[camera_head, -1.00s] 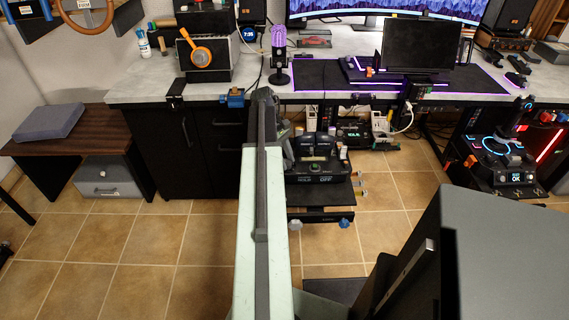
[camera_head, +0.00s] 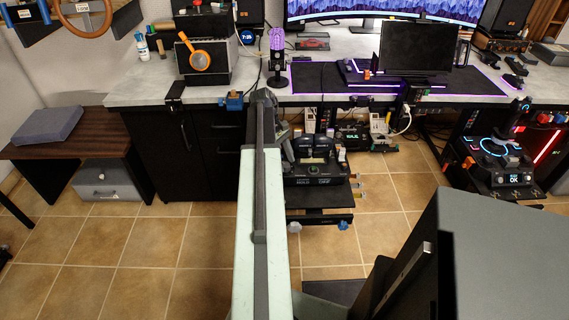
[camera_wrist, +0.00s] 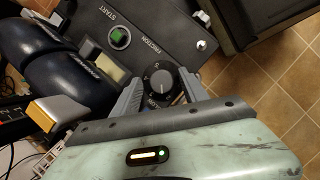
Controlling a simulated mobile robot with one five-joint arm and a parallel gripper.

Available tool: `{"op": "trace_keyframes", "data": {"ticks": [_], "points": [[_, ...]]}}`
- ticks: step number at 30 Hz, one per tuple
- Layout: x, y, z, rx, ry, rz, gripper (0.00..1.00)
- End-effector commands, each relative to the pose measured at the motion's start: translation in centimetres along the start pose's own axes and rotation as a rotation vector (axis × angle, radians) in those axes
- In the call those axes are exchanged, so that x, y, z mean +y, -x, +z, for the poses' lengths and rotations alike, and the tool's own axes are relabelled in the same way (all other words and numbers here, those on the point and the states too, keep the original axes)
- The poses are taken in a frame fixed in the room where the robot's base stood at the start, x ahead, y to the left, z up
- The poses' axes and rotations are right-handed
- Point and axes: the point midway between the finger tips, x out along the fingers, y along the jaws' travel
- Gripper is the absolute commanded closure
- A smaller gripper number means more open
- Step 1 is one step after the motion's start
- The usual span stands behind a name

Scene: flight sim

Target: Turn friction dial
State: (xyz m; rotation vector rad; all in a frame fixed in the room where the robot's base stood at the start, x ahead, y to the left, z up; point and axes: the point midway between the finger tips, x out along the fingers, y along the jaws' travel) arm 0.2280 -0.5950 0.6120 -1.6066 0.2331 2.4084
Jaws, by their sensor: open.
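The friction dial (camera_wrist: 160,82) is a round black knob with pale markings in the wrist view. It sits on a dark panel (camera_wrist: 170,25) lettered FRICTION. My gripper (camera_wrist: 168,86) is open, with one grey finger on each side of the dial. I cannot tell whether either finger touches it. In the head view, the throttle unit (camera_head: 316,172) stands on a low stand before the desk, just right of my arm. My gripper and the dial cannot be made out there.
In the wrist view, a green START button (camera_wrist: 119,37) and a small metal toggle (camera_wrist: 202,45) share the panel. Large dark levers (camera_wrist: 60,65) stand at the left. In the head view, the desk (camera_head: 345,97) rises behind the unit. Tiled floor (camera_head: 130,255) is clear at left.

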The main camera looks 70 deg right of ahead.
Motion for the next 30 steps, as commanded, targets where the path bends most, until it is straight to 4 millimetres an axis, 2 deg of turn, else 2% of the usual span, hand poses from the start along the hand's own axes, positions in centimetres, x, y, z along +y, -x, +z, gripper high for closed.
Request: {"op": "trace_keyframes", "data": {"ticks": [9,12,23,26,29,30], "points": [[0.1,6.0,0.5,0.000,0.001,0.000,0.45],[0.1,7.2,0.5,-0.001,0.000,0.000,0.45],[-0.1,7.2,0.1,0.001,0.001,0.001,0.45],[-2.2,7.8,-1.6,0.014,0.014,0.017,0.45],[-8.1,9.3,-6.1,0.052,0.045,0.055,0.45],[-11.7,10.1,-8.4,0.076,0.062,0.074,0.45]]}}
